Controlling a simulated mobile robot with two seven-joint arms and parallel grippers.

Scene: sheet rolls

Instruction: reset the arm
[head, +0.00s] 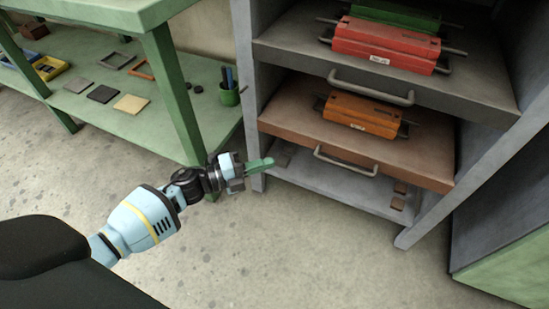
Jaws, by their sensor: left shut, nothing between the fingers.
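My left arm (145,218) comes in from the lower left, light blue with a yellow band. Its gripper (259,163) has green fingers, which are shut and empty. The fingers point right, in front of the left side of the grey cabinet, near its lowest shelf. My right gripper is not in the head view.
The grey cabinet (247,60) has pulled-out drawers with handles. An orange block (362,112) lies on the brown drawer (285,108), with red (385,42) and green ones above. A green table (170,85) with small plates stands left. The floor (290,250) in front is clear.

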